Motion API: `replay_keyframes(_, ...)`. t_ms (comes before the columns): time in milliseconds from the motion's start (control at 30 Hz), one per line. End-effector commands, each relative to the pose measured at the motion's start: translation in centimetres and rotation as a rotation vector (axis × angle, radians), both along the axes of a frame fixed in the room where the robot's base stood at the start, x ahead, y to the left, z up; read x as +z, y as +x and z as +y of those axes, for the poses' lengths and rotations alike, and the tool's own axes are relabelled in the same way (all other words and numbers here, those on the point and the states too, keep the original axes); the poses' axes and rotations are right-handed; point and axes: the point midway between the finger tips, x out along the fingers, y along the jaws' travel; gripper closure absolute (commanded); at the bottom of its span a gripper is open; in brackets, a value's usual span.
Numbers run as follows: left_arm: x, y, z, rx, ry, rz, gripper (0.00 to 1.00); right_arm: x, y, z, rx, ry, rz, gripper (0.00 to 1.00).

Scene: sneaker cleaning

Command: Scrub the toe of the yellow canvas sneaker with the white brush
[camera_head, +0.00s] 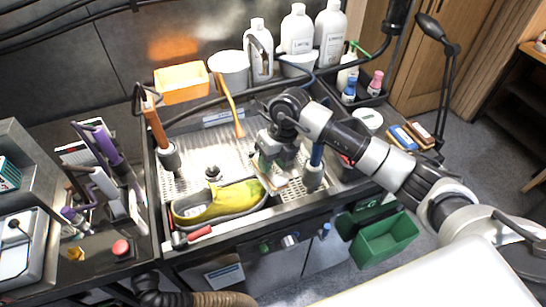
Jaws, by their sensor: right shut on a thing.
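The yellow canvas sneaker (222,203) lies on its side of the perforated metal basin nearest me, with its opening to the left and its yellow toe to the right. My right gripper (270,176) reaches in from the right and points down just beside the toe. It is shut on a thin pale thing, apparently the white brush (268,181), mostly hidden by the fingers. I cannot tell whether the brush touches the toe. My left gripper is not in view.
A red-handled tool (199,232) lies at the basin's front edge. Upright orange-handled (154,124) and blue-handled (317,155) tools flank the basin. An orange bin (182,84) and white bottles (297,33) stand behind. A green crate (387,240) is below right.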

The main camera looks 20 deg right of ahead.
Motion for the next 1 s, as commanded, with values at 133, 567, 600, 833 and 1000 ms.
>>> replay_keyframes(133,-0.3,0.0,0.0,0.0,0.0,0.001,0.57,-0.5,0.0,0.1,-0.021,0.001,-0.001,0.77)
replay_keyframes(567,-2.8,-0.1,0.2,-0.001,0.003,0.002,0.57,-4.5,-0.1,1.0,-0.017,0.002,0.001,0.77)
replay_keyframes(600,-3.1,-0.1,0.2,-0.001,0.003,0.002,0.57,-4.8,-0.1,1.1,-0.017,0.002,0.001,0.77)
replay_keyframes(833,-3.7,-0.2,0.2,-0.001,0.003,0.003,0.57,-5.9,0.0,1.4,-0.017,0.0,-0.002,0.77)
replay_keyframes(1000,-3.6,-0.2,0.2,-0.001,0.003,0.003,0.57,-5.8,0.0,1.4,-0.017,0.0,-0.001,0.77)
